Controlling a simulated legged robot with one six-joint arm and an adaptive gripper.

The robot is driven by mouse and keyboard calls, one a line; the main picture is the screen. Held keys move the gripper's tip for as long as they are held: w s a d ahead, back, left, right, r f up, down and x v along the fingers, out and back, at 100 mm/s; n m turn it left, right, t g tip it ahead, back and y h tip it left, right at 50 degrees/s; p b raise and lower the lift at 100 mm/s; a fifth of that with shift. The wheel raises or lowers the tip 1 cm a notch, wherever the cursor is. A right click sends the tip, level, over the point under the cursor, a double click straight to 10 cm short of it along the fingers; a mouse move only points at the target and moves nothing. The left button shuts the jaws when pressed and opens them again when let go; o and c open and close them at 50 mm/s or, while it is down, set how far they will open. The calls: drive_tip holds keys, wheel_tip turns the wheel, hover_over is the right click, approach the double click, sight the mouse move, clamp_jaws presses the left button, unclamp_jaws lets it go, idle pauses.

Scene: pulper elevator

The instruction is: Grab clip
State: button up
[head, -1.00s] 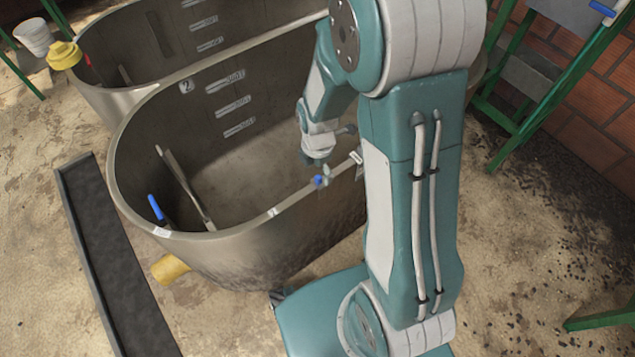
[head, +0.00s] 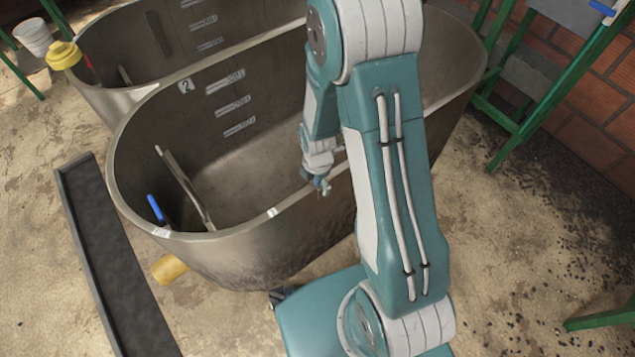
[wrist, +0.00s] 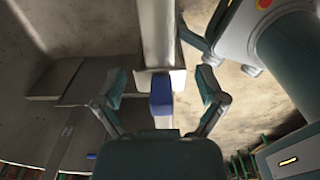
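A small blue clip (wrist: 161,96) sits on a pale bracket (wrist: 160,78) at the tank rim in the wrist view. My gripper (wrist: 161,84) is open, with one finger on each side of the clip and a visible gap on both sides. In the head view my gripper (head: 322,186) is at the near rim of the large metal tank (head: 240,255). There it mostly hides the clip.
A second blue piece (head: 157,209) is at the tank's left rim, beside a slanted metal strip inside. Another tank (head: 110,103) stands behind. A dark channel (head: 115,265) lies on the floor at left, and a green frame (head: 545,110) stands at right.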

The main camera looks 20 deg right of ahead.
drive_tip(key=c, duration=0.6)
drive_tip(key=shift+c, duration=0.2)
